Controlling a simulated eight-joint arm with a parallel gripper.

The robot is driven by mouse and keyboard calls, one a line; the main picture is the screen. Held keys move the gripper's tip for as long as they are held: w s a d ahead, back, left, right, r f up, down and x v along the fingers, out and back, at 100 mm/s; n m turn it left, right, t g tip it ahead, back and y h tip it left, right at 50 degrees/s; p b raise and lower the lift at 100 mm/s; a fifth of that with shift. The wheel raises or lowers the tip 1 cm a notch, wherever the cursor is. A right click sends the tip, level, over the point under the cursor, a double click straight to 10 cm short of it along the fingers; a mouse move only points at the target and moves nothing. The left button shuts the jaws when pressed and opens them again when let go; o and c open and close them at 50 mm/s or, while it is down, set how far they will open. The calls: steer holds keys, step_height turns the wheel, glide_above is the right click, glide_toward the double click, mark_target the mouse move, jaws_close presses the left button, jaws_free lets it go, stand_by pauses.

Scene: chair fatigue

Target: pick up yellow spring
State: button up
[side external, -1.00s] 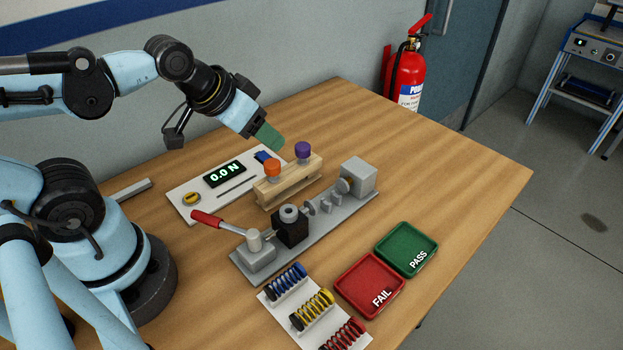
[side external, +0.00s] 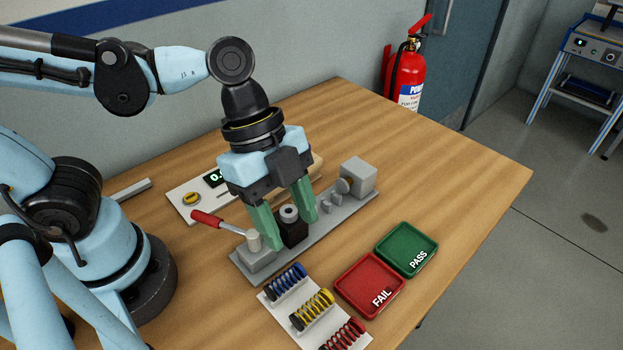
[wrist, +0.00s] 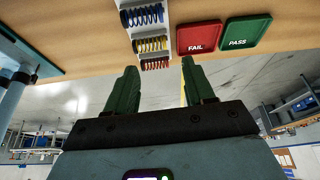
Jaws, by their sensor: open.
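The yellow spring (side external: 311,310) lies in the middle slot of a white rack (side external: 293,318) near the table's front edge, between a blue spring (side external: 286,281) and a red spring (side external: 343,336). In the wrist view the yellow spring (wrist: 150,45) shows ahead of my fingertips, between the blue and red ones. My gripper (side external: 291,234) points downward with its green fingers open and empty. In the side view it appears over the grey test fixture, behind the rack, apart from the springs. It also shows in the wrist view (wrist: 159,66).
A grey fixture (side external: 338,226) with a red-handled lever (side external: 206,218) stands behind the rack. A red FAIL tray (side external: 369,284) and a green PASS tray (side external: 407,249) sit right of the rack. A white panel (side external: 181,208) lies behind. The table's right side is clear.

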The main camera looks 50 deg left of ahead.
mark_target(319, 304)
steer(key=shift+s+x, duration=0.2)
steer(key=shift+x, duration=3.2)
steer(key=shift+s+d+x, duration=0.1)
steer(key=shift+d+x, duration=0.05)
steer(key=shift+x, duration=1.2)
steer(key=shift+s+d+x, duration=0.1)
steer(key=shift+d+x, duration=0.1)
steer(key=shift+x, duration=1.1)
steer(key=shift+r, duration=0.1)
steer(key=c, duration=0.8)
steer(key=shift+r, duration=0.15)
